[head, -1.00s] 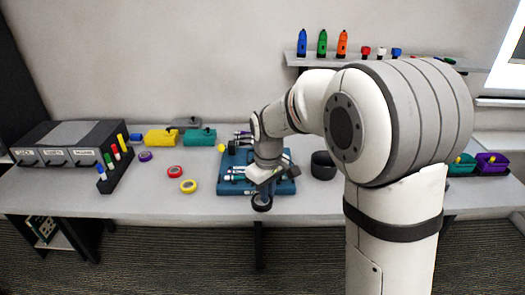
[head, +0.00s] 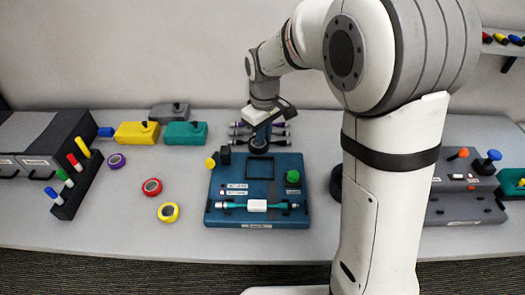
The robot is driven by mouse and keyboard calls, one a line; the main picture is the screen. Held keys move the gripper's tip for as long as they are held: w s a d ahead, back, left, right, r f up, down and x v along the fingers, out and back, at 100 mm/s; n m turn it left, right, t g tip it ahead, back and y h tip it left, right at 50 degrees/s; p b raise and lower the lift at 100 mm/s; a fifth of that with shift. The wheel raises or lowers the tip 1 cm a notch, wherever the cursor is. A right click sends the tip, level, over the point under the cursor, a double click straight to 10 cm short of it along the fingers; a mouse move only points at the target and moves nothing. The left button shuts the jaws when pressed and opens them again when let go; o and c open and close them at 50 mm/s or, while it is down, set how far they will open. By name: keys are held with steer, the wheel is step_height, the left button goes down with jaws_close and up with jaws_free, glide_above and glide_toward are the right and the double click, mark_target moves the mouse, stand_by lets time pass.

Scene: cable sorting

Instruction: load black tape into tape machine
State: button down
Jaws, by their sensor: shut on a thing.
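A black tape ring (head: 258,147) hangs under my gripper (head: 264,124), which is shut on it. It is above the back edge of a blue machine (head: 222,212), the likely tape machine; its front label is too small to read. The machine has a dark square outline (head: 260,166) on top, a green button (head: 293,177) at right and a small black block (head: 225,155) at back left. A teal cable with a white sleeve (head: 257,206) lies across its front. I cannot tell whether the tape touches the machine.
Red (head: 152,187), yellow (head: 168,212) and purple (head: 116,161) tape rolls lie left of the machine. Yellow (head: 137,134) and teal (head: 186,134) boxes stand behind them. Several cables (head: 284,133) lie behind my gripper. A grey device (head: 465,197) stands at right, beyond my arm.

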steer(key=shift+w+f, duration=0.2)
steer(key=shift+w, duration=0.1)
glide_above(265, 165)
step_height(265, 165, down, 6)
steer(key=shift+r+p, duration=0.1)
steer(key=shift+p, duration=0.2)
steer(key=shift+f, duration=1.8)
steer(key=shift+f, duration=0.25)
steer(key=c, duration=1.8)
jaws_free()
steer(key=shift+r, duration=0.1)
steer(key=shift+o, duration=0.2)
